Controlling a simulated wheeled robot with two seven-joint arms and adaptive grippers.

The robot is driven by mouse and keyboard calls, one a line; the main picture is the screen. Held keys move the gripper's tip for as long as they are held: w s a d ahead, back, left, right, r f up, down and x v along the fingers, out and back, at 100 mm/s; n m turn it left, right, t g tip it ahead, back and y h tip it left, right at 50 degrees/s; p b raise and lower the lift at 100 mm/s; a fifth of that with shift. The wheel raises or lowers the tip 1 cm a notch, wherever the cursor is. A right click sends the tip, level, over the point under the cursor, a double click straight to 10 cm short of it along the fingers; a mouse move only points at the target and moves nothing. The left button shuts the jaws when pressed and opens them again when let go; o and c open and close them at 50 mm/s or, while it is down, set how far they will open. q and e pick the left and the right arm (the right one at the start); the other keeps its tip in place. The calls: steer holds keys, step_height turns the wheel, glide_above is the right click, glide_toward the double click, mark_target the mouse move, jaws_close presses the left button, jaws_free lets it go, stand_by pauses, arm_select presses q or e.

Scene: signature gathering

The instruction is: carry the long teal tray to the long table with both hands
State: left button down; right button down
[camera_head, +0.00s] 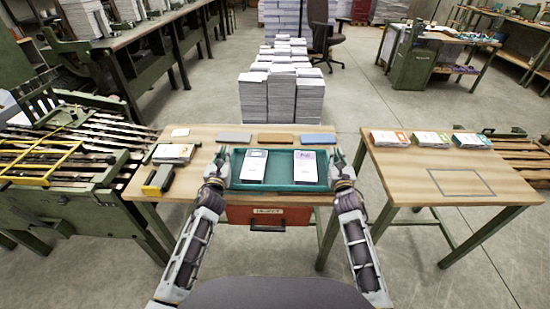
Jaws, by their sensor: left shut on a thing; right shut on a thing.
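The long teal tray (281,171) is in front of me, at the near edge of a wooden table (195,142). Two white-topped stacks (252,167) (305,168) of sheets or booklets lie in it, one left and one right of its middle. My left gripper (222,164) is shut on the tray's left end. My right gripper (337,162) is shut on its right end. The tray looks level; I cannot tell whether it touches the tabletop. A second wooden table (415,168) stands to the right, with a dark rectangle outline (460,183) on its top.
A red labelled bin (268,215) is below the tray. Several flat pads lie behind it, including a blue one (318,139). Colored stacks (430,139) line the right table's back. A floor gap separates the tables.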

arm_select(q)
steer(key=shift+f+b, duration=0.65)
steer(key=shift+b, duration=0.05)
arm_select(e)
steer(key=shift+f, duration=0.65)
arm_select(q)
steer(key=c, duration=1.4)
jaws_free()
steer(key=shift+c, duration=0.2)
arm_select(e)
steer(key=c, duration=1.4)
jaws_free()
steer(key=shift+c, duration=0.2)
arm_select(q)
steer(key=shift+s, duration=0.15)
steer(key=shift+s+f, duration=0.1)
steer(key=shift+s, duration=5.75)
arm_select(e)
steer(key=shift+s+f, duration=0.1)
steer(key=shift+s, duration=0.05)
steer(key=shift+s, duration=5.9)
